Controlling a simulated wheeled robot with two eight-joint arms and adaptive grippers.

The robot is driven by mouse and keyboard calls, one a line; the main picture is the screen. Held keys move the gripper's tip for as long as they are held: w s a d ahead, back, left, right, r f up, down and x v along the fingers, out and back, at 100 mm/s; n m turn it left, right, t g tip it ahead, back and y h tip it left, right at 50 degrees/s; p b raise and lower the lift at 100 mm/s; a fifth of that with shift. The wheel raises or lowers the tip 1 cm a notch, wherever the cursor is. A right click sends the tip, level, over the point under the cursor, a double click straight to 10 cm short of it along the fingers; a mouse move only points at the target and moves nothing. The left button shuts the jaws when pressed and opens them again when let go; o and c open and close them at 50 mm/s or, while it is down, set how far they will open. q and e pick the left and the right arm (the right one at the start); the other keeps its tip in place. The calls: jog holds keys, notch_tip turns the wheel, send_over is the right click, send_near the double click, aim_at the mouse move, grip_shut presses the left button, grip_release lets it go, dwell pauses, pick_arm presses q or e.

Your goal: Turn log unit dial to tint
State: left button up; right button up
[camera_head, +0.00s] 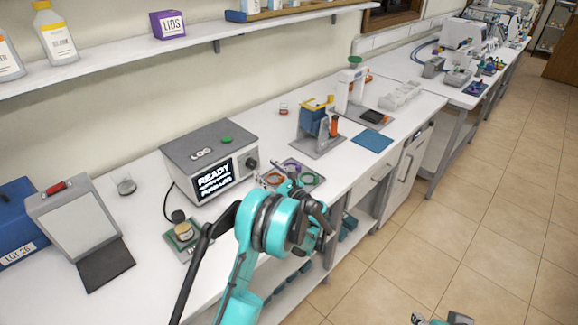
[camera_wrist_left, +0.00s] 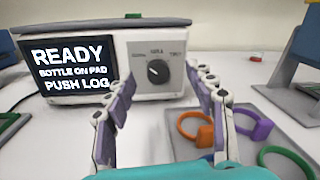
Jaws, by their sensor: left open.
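The log unit (camera_head: 215,153) is a grey and white box on the bench, with a lit screen and a green button on top. Its black dial (camera_head: 252,163) is on the front, right of the screen. In the left wrist view the dial (camera_wrist_left: 158,71) sits ahead, between the fingers of my left gripper (camera_wrist_left: 162,84). Small labels ring the dial; the right one looks like "TINT", but the pointer is hard to read. My left gripper (camera_head: 281,171) is open and empty, apart from the dial. Part of my right arm's end (camera_head: 440,319) shows at the bottom edge, its fingers unclear.
Coloured rings (camera_wrist_left: 196,127) lie on a mat below and right of the dial. A blue and yellow device (camera_head: 318,122) stands to the right. A shelf (camera_head: 200,45) runs above.

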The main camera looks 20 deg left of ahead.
aim_at(253, 165)
pick_arm(q)
jog(key=shift+s+d+f+n+g, duration=0.15)
jog(key=shift+f+n+g, duration=0.1)
jog(key=shift+f, duration=0.3)
jog(key=shift+w+d+f+n+g, duration=0.15)
jog(key=shift+f+n, duration=0.1)
jog(key=shift+f, duration=0.25)
jog(key=shift+a+f, duration=0.1)
jog(key=shift+f, duration=0.2)
jog(key=b+x, duration=0.1)
jog(key=x, duration=0.6)
jog(key=shift+a, duration=0.25)
jog(key=shift+r, duration=0.1)
jog(key=c, duration=1.2)
